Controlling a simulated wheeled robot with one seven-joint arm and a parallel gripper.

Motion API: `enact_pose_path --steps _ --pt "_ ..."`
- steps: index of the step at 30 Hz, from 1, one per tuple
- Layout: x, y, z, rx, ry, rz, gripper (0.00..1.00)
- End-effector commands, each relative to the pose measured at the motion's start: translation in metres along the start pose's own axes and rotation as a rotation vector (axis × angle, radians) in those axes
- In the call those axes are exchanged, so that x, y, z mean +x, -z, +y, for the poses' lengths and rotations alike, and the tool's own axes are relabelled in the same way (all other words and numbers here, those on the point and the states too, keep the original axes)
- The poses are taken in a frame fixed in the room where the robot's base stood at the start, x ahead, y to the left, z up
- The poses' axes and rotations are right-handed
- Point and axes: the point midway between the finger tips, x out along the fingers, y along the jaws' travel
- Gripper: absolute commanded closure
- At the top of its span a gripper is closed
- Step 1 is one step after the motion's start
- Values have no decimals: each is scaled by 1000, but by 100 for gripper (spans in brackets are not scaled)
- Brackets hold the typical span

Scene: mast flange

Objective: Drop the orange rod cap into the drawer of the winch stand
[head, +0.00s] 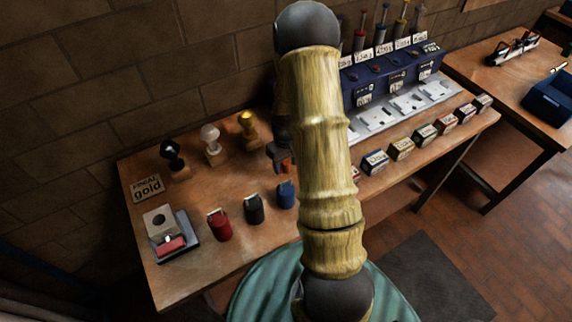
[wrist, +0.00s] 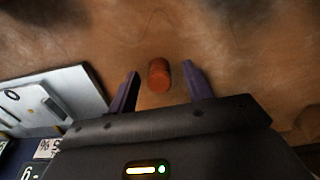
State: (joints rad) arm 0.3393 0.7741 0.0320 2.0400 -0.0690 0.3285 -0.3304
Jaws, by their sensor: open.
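The orange rod cap (wrist: 158,76) is a short upright-looking cylinder on the brown wooden table, in the wrist view. My gripper (wrist: 161,70) is open, with one dark purple finger on each side of the cap and a visible gap on both sides. I cannot tell how far the fingertips are above the table. In the head view my gripper (head: 281,156) is partly hidden behind my arm, and a bit of orange (head: 286,167) shows under it. I cannot clearly make out the winch stand or its drawer in either view.
A blue rack (head: 395,75) with upright rods and white plates (head: 407,103) stands right of my arm; one plate (wrist: 55,100) is close left in the wrist view. Several small boxes (head: 401,149) line the front. Red, black and blue canisters (head: 254,209) stand left.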

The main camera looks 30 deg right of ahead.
Motion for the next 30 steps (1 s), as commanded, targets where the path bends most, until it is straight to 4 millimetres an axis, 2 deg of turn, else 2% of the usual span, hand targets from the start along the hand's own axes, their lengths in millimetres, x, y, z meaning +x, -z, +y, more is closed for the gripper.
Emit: enact_pose_path --steps 11,18,19,30 --pt "0 0 0 0 0 0 50" --pt "0 0 0 0 0 0 95" --pt "0 0 0 0 0 0 98" --pt "-6 1 0 1 -1 2 100"
